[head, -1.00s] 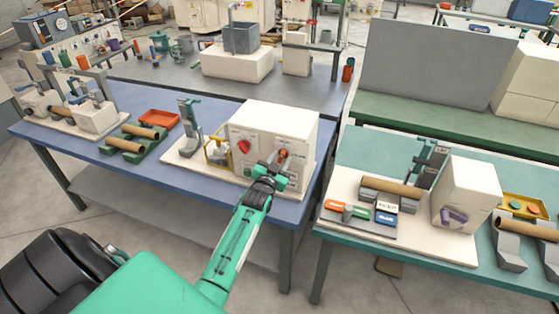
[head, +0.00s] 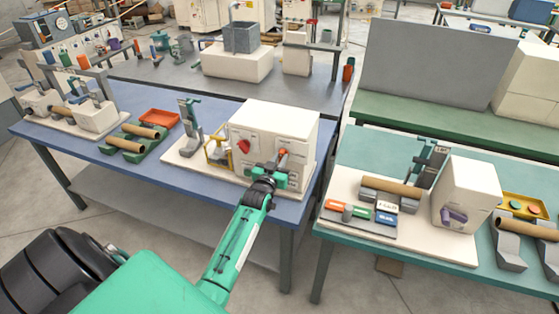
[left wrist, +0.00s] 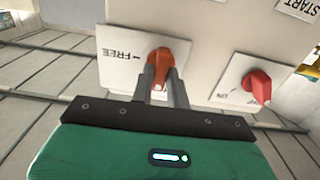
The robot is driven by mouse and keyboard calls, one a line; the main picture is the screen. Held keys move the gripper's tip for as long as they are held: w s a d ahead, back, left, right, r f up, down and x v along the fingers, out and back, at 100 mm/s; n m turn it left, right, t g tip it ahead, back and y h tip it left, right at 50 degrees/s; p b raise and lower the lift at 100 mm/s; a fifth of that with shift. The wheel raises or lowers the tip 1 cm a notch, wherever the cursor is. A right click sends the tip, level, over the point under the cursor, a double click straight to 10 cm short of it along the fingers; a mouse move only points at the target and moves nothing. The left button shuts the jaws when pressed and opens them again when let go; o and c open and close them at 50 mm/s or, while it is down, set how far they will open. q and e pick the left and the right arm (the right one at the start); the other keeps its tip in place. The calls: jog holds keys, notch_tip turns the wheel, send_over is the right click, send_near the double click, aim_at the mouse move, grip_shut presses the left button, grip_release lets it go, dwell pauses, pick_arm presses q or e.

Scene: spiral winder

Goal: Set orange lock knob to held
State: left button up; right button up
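The orange lock knob (head: 283,153) is on the front of the white box (head: 299,126) on the blue table. In the left wrist view the orange knob (left wrist: 161,66) sits between my left fingertips, beside the printed word FREE (left wrist: 123,54). My left gripper (left wrist: 161,76) appears shut on the knob, one finger at each side. The head view shows my left gripper (head: 277,167) at the panel, partly covering the knob. The HELD mark cannot be made out. My right gripper is not in view.
A red knob (left wrist: 258,85) is on the same panel close to my fingers; it also shows in the head view (head: 243,146). A yellow frame (head: 217,151) and a grey-green stand (head: 190,127) are left of the box. A teal table (head: 345,165) stands to the right.

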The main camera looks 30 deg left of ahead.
pick_arm(q)
jog(key=o, duration=0.3)
jog(key=shift+o, duration=0.2)
jog(key=shift+s, duration=0.1)
jog(key=b+v, duration=0.4)
jog(key=v, duration=0.9)
jog(key=shift+s, duration=0.35)
jog(key=shift+f, duration=0.15)
